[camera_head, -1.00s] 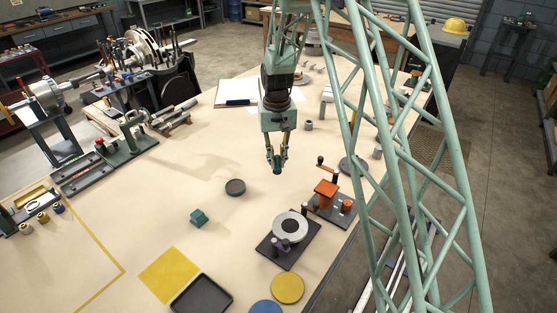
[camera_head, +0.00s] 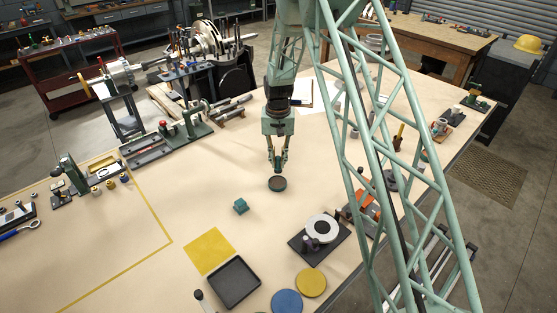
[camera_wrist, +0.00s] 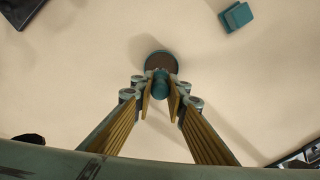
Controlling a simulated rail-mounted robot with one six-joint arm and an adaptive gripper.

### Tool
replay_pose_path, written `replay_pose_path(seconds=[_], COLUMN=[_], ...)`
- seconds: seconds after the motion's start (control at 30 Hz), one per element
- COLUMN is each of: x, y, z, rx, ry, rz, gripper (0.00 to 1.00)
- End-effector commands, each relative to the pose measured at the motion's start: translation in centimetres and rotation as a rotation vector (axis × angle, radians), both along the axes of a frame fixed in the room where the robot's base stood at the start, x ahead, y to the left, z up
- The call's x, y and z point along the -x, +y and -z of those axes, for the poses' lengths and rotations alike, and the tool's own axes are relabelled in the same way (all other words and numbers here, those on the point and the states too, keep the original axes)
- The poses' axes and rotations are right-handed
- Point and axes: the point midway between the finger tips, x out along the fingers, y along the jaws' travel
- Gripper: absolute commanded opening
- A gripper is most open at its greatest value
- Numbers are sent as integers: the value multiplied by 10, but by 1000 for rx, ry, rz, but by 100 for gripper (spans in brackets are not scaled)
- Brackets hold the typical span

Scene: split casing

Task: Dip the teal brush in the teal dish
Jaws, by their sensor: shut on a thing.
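My gripper (camera_head: 277,165) points down and is shut on the teal brush (camera_wrist: 160,84), whose near end shows between the fingertips in the wrist view. The teal dish (camera_head: 277,185) is a small round dish with a dark rim and brownish inside, on the pale table. It also shows in the wrist view (camera_wrist: 163,58), just beyond the brush. In the head view the fingertips stand right at the far side of the dish. The brush's lower end is hard to see, so I cannot tell whether it touches the dish's inside.
A teal block (camera_head: 240,206) lies left of and nearer than the dish. A yellow square (camera_head: 209,250), a black tray (camera_head: 234,283) and a dark plate with a white ring (camera_head: 322,228) lie nearer. The table (camera_head: 190,195) around the dish is clear.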

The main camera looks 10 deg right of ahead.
Motion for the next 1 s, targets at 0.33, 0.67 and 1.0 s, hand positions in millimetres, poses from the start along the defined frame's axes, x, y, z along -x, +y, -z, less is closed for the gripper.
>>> replay_pose_path(seconds=[0.33, 0.67, 1.0], x=[-1, -1, -1], y=[0, 0, 0], z=[1, 4, 21], rx=[0, 0, 0], ry=[0, 1, 1], rz=[5, 4, 4], gripper=[1, 1, 1])
